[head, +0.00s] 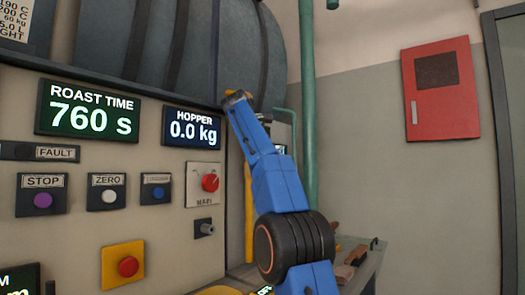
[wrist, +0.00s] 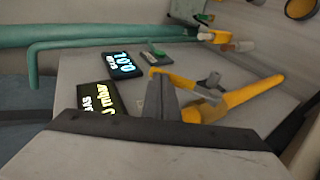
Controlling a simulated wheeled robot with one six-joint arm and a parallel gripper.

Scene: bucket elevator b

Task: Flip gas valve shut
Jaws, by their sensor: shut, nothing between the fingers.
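In the wrist view, a yellow gas pipe (wrist: 245,95) runs diagonally on the right. A yellow valve lever (wrist: 172,78) lies beside it, just past my fingertips. My gripper (wrist: 158,88) is shut and empty, close to the lever; I cannot tell whether it touches. A dark gas display (wrist: 97,112) marked GAS and mbar sits left of the fingers. In the head view, my blue arm reaches up and away, and the far end of my gripper is hard to make out. A yellow vertical pipe (head: 249,215) shows behind the arm; the lever cannot be made out there.
A green pipe (wrist: 100,42) runs along the left. The roaster panel (head: 85,175) stands left of my arm. A red cabinet (head: 440,90) hangs on the right wall.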

